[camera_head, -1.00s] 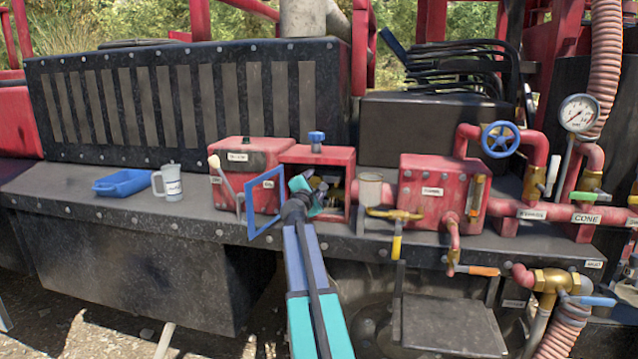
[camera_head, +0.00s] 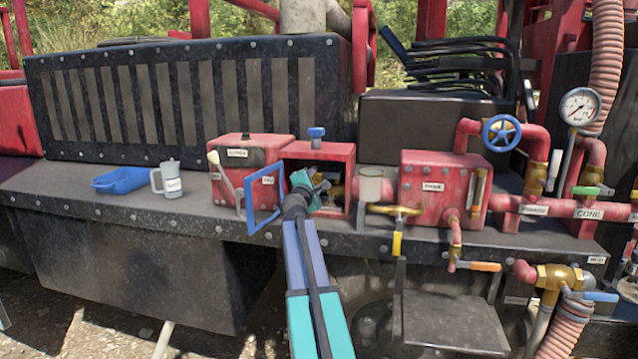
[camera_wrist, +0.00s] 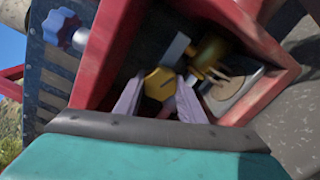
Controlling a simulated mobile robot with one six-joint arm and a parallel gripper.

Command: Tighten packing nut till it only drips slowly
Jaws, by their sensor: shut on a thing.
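The packing nut looks to be the yellow hex piece (camera_wrist: 160,84) inside the red box in the wrist view. My gripper (camera_wrist: 158,98) reaches into the box with its two pale fingers on either side of the hex piece, shut on it. In the head view my gripper (camera_head: 318,188) is at the open front of the red box (camera_head: 337,153), and the nut is mostly hidden behind it. A brass part (camera_wrist: 210,50) and a pale plate (camera_wrist: 236,92) lie beside the nut. I cannot make out any drip.
A blue-framed door (camera_head: 263,203) stands open left of the box. A blue knob (camera_head: 316,132) sits on top. A blue tray (camera_head: 122,180) and white mug (camera_head: 171,180) stand left on the deck.

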